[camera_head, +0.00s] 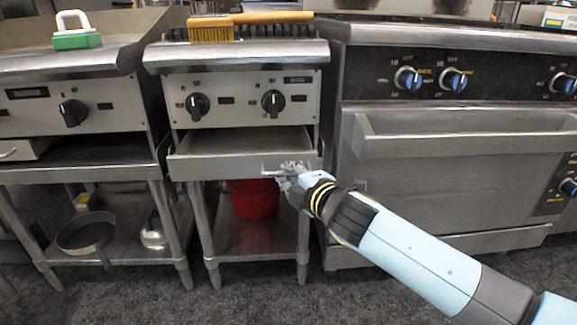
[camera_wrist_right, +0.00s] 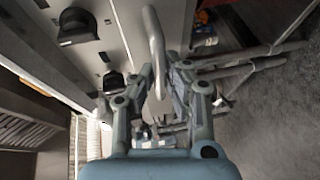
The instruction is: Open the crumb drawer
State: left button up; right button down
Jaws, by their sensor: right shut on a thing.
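The crumb drawer (camera_head: 215,163) is a wide, shallow metal drawer below the knobs of the middle grill. It stands partly pulled out, and its flat inside shows behind the front panel. My right gripper (camera_head: 286,169) is at the right part of the drawer front, shut on the drawer's handle. In the right wrist view the pale curved handle (camera_wrist_right: 155,38) runs between the two fingers of my right gripper (camera_wrist_right: 162,78). Much of the handle is hidden by the gripper in the head view. My left gripper is not in view.
A brush (camera_head: 250,20) with a wooden handle lies on the grill top. A red bucket (camera_head: 254,198) stands on the shelf below the drawer. An oven (camera_head: 450,180) with a long handle bar is close on the right. A pan (camera_head: 86,232) sits on the left shelf.

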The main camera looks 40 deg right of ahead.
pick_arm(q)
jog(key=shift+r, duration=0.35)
pick_arm(e)
jog(key=s+a, duration=0.4)
jog(key=s, duration=0.2)
jog(key=shift+s, duration=0.35)
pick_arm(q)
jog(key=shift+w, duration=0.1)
pick_arm(e)
jog(key=shift+a+r, duration=0.1)
jog(key=c, duration=1.4)
grip_release()
jog(key=v, duration=1.2)
